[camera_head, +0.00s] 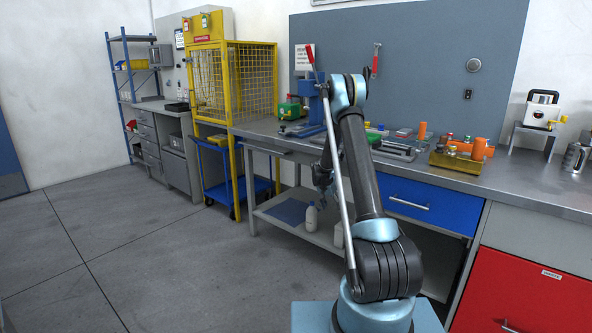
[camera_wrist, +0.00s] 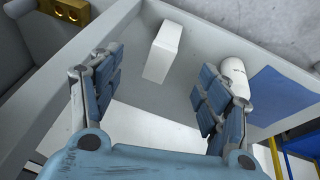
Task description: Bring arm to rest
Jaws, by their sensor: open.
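My arm rises in front of the workbench in the head view, with its elbow high and its far part hanging down behind the upper arm. My gripper (camera_wrist: 155,95) is open in the wrist view, with its two blue padded fingers wide apart and nothing between them. In the head view my gripper (camera_head: 323,180) shows only in part, beside the upper arm near the bench's front edge. The wrist view looks down on a pale shelf with a white block (camera_wrist: 163,50), a white bottle (camera_wrist: 235,76) and a blue mat (camera_wrist: 283,92).
A yellow mesh cage (camera_head: 250,75) and blue cart (camera_head: 215,165) stand left. A red cabinet (camera_head: 525,295) is at right. The left floor is clear.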

